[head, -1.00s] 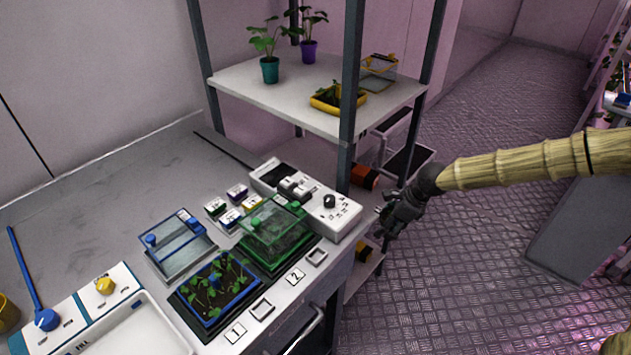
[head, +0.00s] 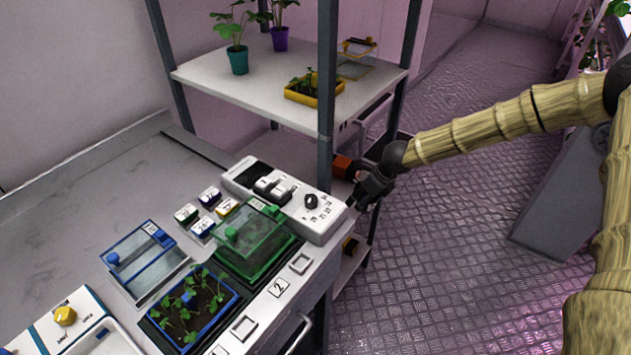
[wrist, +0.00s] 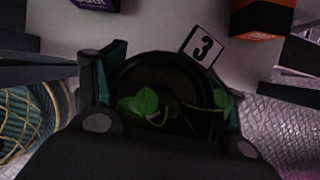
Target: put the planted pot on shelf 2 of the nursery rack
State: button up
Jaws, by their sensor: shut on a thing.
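My gripper (head: 368,190) is at the rack's front right corner post, below the upper shelf. In the wrist view my gripper (wrist: 165,112) is shut on a dark teal pot (wrist: 118,72) with small green leaves (wrist: 145,102) inside. The pot is hidden or too dark to make out in the head view. The nursery rack (head: 327,75) has an upper shelf (head: 235,95) bearing several planted pots and a yellow tray. A lower shelf is partly hidden behind the post and bench. In the wrist view a "3" label (wrist: 202,48) lies on a pale surface just beyond the pot.
An orange box (head: 343,166) sits on the lower shelf, and an orange box (wrist: 262,18) shows beyond the pot in the wrist view. The bench (head: 75,205) on the left holds a control box (head: 322,215) and covered trays. Metal floor (head: 450,250) is clear at right.

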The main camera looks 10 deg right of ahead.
jog(key=w+a, duration=0.3)
jog(key=w+a+p, duration=0.1)
jog(key=w+a, duration=0.2)
jog(key=w, duration=0.1)
jog(key=w+a, duration=0.3)
jog(key=w, duration=0.1)
jog(key=shift+w+a+p, duration=0.15)
jog(key=shift+a+p, duration=0.15)
jog(key=shift+p, duration=0.05)
jog(key=shift+f+p, duration=0.3)
jog(key=shift+f, duration=1.45)
jog(key=shift+f, duration=0.15)
jog(key=o, duration=1.2)
jog(key=shift+c, duration=0.2)
jog(key=shift+r, duration=0.4)
jog(key=v, duration=0.4)
jog(key=shift+s+d+r+b, duration=0.15)
jog(key=shift+s+d+b, duration=0.25)
jog(key=shift+s, duration=0.05)
jog(key=s+d, duration=0.2)
jog(key=s, duration=0.1)
jog(key=s+d+b, duration=0.1)
jog(key=s+d, duration=0.4)
jog(key=shift+s+d, duration=0.1)
jog(key=shift+s, duration=0.2)
